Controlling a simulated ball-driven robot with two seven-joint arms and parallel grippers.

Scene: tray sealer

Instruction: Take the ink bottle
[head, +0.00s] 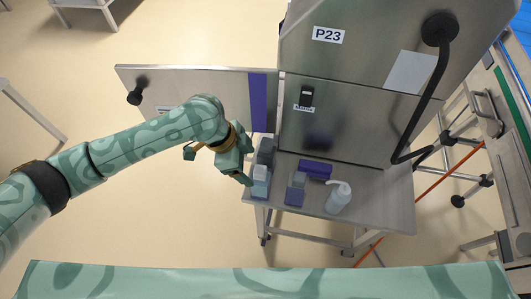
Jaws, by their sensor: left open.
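My left gripper (240,170) is open at the left end of a grey metal shelf (385,206). Its fingers point down beside a small pale blue and white container (260,181), apart or touching, I cannot tell. A white bottle (338,200) with a bent spout stands upright on the shelf, right of the gripper. I cannot tell for sure which of these two is the ink bottle, as no label is readable. My right gripper is not in view.
A dark grey block (266,151), a purple box (314,169) and small grey-purple boxes (294,196) crowd the shelf. The steel machine (340,115) rises behind, with a bent black handle (424,100) at right. An open door panel (180,84) stands left. The shelf's right end is clear.

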